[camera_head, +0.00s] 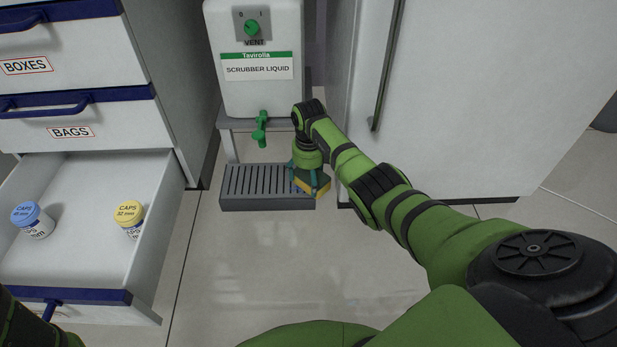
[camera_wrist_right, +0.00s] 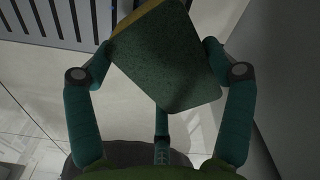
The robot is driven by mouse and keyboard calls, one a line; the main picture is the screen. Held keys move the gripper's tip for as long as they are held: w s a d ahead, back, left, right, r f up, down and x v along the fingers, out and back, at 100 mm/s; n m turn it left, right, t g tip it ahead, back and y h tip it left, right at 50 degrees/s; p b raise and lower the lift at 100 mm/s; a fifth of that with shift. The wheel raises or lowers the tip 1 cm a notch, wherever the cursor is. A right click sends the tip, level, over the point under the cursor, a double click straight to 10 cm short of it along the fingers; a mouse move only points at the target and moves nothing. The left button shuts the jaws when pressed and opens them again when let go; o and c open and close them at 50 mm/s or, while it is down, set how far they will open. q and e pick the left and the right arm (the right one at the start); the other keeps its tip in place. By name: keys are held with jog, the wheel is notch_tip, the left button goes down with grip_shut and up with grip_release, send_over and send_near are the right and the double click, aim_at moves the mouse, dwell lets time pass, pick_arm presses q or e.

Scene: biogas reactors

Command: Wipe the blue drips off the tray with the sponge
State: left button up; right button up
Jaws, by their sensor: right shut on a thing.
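The grey slatted drip tray (camera_head: 265,204) sits on the floor below the tap of the scrubber liquid tank. Its slats (camera_wrist_right: 58,18) show at the top left of the wrist view. My right gripper (camera_head: 309,180) is shut on the sponge (camera_head: 317,189), which is yellow with a dark green face. The sponge (camera_wrist_right: 165,62) sits between the fingers in the wrist view. It is at the tray's right end; I cannot tell whether it touches the tray. My left gripper is not in view.
The white tank (camera_head: 257,90) with a green tap (camera_head: 260,130) stands on a grey stand behind the tray. A white cabinet (camera_head: 470,90) stands close on the right. An open drawer (camera_head: 85,255) with two capped jars juts out at left. The floor in front is clear.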

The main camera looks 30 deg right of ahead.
jog(key=shift+f+b, duration=0.5)
jog(key=shift+f, duration=0.15)
jog(key=shift+a, duration=0.1)
